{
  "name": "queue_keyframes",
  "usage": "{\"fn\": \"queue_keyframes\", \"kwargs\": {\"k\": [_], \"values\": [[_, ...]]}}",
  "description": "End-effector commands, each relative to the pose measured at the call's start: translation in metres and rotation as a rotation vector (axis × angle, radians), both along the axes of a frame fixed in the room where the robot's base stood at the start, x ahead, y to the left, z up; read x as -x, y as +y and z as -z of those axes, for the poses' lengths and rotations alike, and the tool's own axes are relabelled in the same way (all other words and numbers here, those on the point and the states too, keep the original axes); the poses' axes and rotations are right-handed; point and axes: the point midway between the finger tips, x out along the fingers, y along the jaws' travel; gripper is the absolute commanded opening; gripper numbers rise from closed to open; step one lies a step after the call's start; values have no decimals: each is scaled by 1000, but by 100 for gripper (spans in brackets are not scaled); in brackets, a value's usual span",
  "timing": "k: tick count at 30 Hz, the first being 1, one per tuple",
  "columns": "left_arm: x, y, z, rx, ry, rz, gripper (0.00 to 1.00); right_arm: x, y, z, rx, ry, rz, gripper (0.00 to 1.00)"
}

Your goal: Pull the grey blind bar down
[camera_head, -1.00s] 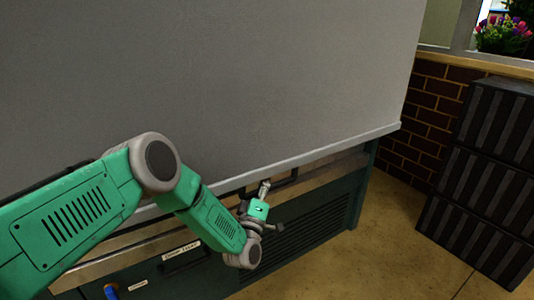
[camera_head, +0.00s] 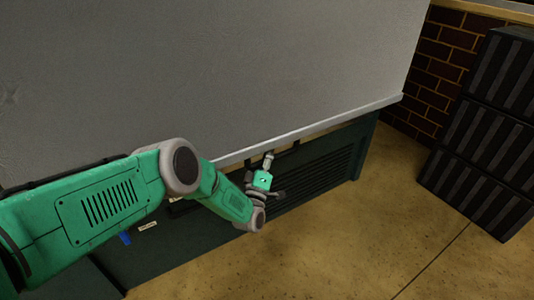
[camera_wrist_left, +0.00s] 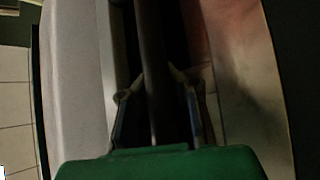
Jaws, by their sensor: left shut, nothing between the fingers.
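The grey blind (camera_head: 230,70) hangs as a broad sheet across the front of the cabinet. Its grey bar (camera_head: 345,118) runs along the lower edge, slanting up to the right. My left gripper (camera_head: 268,157) is at the bar's middle, just below its edge, with the fingers pointing up. It is shut with nothing held between its fingers. My right gripper is out of view.
A dark green cabinet (camera_head: 325,165) with a slatted front stands below the bar. Stacked black crates (camera_head: 490,130) stand at the right before a brick wall (camera_head: 440,65). The tan floor (camera_head: 400,220) is clear between them and the cabinet.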

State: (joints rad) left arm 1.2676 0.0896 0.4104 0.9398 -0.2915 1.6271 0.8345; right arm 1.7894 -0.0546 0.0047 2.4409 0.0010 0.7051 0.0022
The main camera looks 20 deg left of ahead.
Motion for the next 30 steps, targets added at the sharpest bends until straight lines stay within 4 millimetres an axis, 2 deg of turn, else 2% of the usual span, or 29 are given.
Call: {"fn": "queue_keyframes", "kwargs": {"k": [1, 2, 3, 4, 15, 19, 23, 30], "values": [[8, -23, 19, 2, 47, 46, 0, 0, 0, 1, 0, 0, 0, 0], [9, -23, 19, 2, 47, 46, 7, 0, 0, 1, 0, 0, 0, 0], [8, -23, 19, 2, 46, 46, 21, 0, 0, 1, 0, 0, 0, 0], [8, -23, 19, 1, 48, 46, 26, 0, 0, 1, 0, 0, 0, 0], [8, -14, 14, 6, 34, 36, 26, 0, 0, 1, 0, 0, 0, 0], [13, -14, 17, 6, 35, 35, 26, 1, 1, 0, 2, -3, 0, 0], [32, -16, 25, 5, 37, 36, 26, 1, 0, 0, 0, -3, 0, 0], [79, -20, 46, 1, 38, 38, 26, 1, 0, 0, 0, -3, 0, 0]]}}
